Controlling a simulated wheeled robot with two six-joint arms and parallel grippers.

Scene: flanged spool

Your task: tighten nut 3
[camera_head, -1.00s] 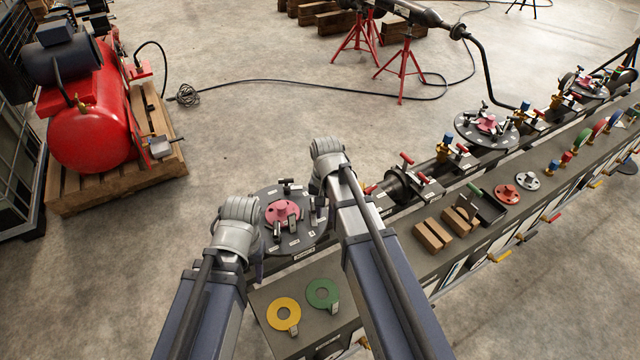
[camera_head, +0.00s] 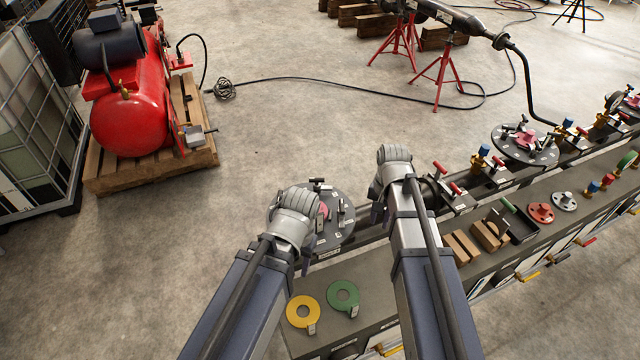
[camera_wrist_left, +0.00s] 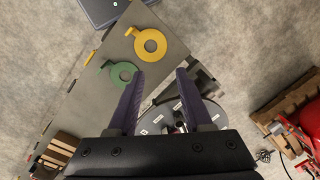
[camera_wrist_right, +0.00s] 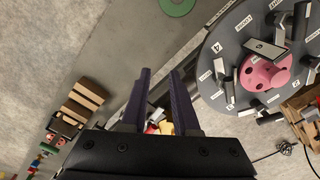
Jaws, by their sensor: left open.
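I cannot read which one is nut 3. In the right wrist view the flange (camera_wrist_right: 222,50) and hub (camera_wrist_right: 265,73) show at the upper right. My left gripper (camera_wrist_left: 160,85) is open and empty; in the head view it is at the flange's left side and hides part of it. In the left wrist view the flange (camera_wrist_left: 212,112) is partly hidden behind it. My right gripper (camera_wrist_right: 160,75) is open and empty, to the flange's right.
A yellow ring (camera_head: 303,311) and a green ring (camera_head: 343,295) lie on the bench front. Wooden blocks (camera_head: 488,235) and a black tray (camera_head: 522,226) lie further right. A red compressor (camera_head: 130,115) stands on a pallet at the far left. The floor behind the flange is clear.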

